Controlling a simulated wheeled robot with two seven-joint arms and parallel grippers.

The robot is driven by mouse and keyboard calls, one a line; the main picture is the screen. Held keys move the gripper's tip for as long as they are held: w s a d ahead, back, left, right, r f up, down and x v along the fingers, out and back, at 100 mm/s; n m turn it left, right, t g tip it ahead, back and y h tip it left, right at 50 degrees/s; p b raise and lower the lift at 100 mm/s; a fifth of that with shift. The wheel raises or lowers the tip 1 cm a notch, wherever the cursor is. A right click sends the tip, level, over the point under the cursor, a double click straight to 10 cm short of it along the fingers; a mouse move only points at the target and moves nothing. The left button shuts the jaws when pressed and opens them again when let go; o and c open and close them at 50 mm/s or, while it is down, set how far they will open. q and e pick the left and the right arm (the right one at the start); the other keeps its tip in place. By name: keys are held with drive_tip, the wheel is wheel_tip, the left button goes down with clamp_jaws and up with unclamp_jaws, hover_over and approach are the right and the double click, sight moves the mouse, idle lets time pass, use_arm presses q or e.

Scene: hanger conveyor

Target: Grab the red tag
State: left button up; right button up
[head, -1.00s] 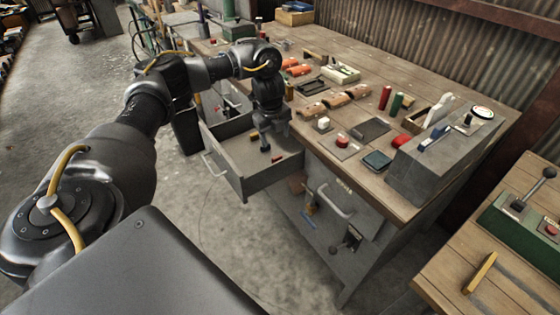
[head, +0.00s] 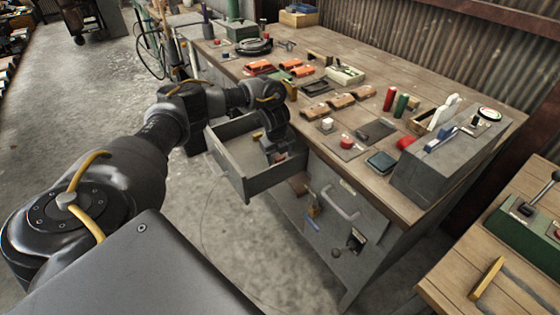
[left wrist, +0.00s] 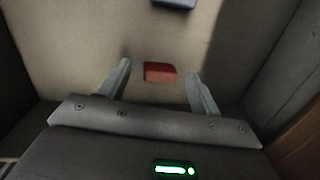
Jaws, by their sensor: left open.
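The red tag (left wrist: 160,72) is a small red block lying flat on the drawer floor, seen in the left wrist view between and slightly beyond my fingertips. My left gripper (left wrist: 158,76) is open, with one finger on each side of the tag and a gap on both sides. In the head view my left gripper (head: 278,157) reaches down into the open drawer (head: 262,182) near its right end. The tag is mostly hidden by the gripper there. My right gripper is not in view.
A blue-grey object (left wrist: 175,3) lies in the drawer beyond the tag. The drawer walls stand close around my gripper. The workbench (head: 300,100) above holds red cylinders, orange items and a grey box (head: 430,165). Another table (head: 450,285) stands at lower right.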

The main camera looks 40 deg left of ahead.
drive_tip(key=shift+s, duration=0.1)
use_arm(q)
drive_tip(key=c, duration=1)
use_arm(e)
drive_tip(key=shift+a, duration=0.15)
use_arm(q)
drive_tip(key=shift+c, duration=0.4)
